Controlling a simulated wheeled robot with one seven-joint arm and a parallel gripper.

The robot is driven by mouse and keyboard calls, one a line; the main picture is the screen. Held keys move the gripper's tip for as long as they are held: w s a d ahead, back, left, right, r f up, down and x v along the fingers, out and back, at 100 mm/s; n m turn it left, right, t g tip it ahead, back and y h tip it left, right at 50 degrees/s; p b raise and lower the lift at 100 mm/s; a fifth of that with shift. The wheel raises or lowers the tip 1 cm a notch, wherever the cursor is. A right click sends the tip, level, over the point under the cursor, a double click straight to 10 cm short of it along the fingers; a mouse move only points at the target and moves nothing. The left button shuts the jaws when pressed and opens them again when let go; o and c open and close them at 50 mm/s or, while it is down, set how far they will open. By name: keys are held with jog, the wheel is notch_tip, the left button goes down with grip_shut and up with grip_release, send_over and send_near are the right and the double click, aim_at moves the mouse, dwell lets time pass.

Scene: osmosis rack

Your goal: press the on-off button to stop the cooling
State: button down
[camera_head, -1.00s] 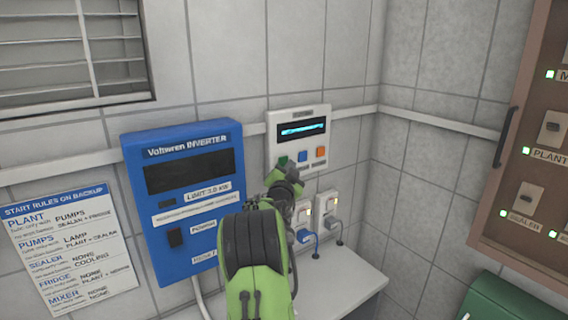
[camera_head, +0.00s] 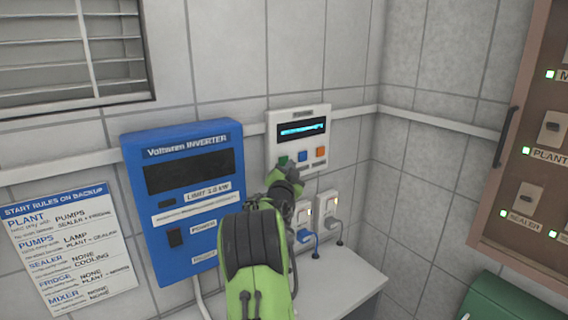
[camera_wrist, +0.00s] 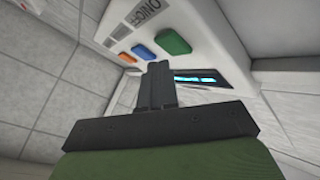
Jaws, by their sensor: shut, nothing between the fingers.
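A white control unit (camera_head: 298,126) with a lit cyan display (camera_head: 302,129) hangs on the tiled wall. Below the display is a row of buttons: a green button (camera_head: 283,161), a blue button (camera_head: 302,156) and an orange button (camera_head: 320,151). My gripper (camera_head: 288,168) is at the unit's lower left, just below the green button and partly over it. In the wrist view my gripper (camera_wrist: 158,68) is shut and empty, its tips close to the green button (camera_wrist: 173,42) and blue button (camera_wrist: 143,51). Contact cannot be told. Lettering by the buttons is only partly readable.
A blue inverter box (camera_head: 187,195) is on the wall left of my arm. Sockets with plugs (camera_head: 331,210) sit below the unit, above a white counter (camera_head: 350,280). A brown-framed cabinet (camera_head: 488,215) and a green box (camera_head: 505,300) are at right.

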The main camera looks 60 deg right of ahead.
jog(key=shift+w, duration=0.1)
dwell(0.5)
jog(key=shift+w+d+b, duration=0.2)
jog(key=shift+w+b, duration=0.1)
jog(key=shift+b, duration=0.05)
jog(key=shift+w+d, duration=0.15)
jog(key=shift+w, duration=0.2)
dwell(0.4)
jog(key=shift+s+b, duration=0.1)
jog(key=shift+b, duration=0.2)
jog(key=shift+s+a+b, duration=0.35)
jog(key=shift+s+b, duration=0.25)
jog(key=shift+b, duration=0.2)
jog(key=s+b, duration=0.1)
jog(key=s+a+b, duration=0.1)
jog(key=s, duration=0.1)
jog(key=s+a+b, duration=0.1)
jog(key=b, duration=0.1)
jog(key=shift+s+a, duration=0.15)
jog(key=shift+s, duration=0.1)
